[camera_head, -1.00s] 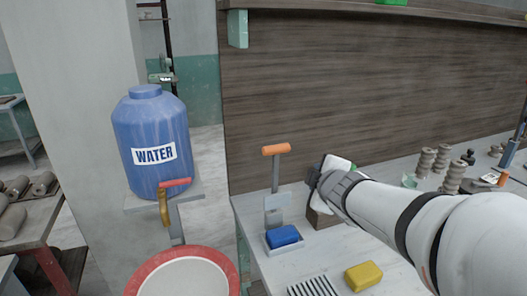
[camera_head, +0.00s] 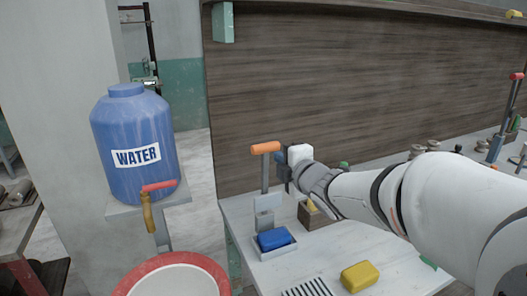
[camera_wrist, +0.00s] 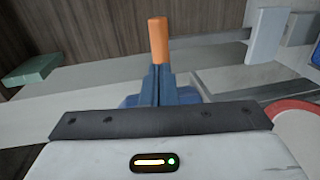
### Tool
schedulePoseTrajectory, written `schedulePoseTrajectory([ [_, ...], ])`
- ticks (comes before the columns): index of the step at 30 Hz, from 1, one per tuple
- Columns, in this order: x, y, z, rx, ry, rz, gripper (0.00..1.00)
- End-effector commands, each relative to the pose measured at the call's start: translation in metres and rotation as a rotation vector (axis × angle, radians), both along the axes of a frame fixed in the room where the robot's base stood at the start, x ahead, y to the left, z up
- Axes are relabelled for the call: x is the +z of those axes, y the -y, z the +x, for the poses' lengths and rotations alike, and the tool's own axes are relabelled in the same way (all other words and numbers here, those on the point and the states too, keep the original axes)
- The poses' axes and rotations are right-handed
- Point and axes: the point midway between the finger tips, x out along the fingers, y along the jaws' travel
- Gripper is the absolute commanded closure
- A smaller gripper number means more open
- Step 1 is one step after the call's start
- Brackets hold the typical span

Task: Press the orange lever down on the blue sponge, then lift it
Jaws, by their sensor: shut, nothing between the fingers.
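The orange lever (camera_head: 265,147) stands upright at the left end of the bench, its orange handle level on top of a grey arm. The blue sponge (camera_head: 274,239) lies in a small pale tray at the lever's foot, and nothing presses on it. My gripper (camera_head: 283,169) is shut and empty, just right of the lever near handle height. Whether it touches the lever cannot be told. In the wrist view the orange handle (camera_wrist: 159,40) shows beyond my shut fingers (camera_wrist: 160,85), which partly hide the lever.
A blue water jug (camera_head: 133,142) with a red-handled tap stands at left above a red-rimmed basin (camera_head: 130,276). A yellow sponge (camera_head: 360,277) and a slotted grate (camera_head: 308,288) lie at the bench front. A small wooden box (camera_head: 312,215) stands under my arm. A wooden panel rises behind.

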Motion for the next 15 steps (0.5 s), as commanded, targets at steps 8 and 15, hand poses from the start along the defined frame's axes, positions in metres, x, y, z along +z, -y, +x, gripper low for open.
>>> schedulePoseTrajectory([
  [8,-0.006,-0.017,0.038,0.002,-0.002,0.000,1.00],
  [15,-0.009,-0.022,0.050,0.002,-0.001,-0.001,1.00],
])
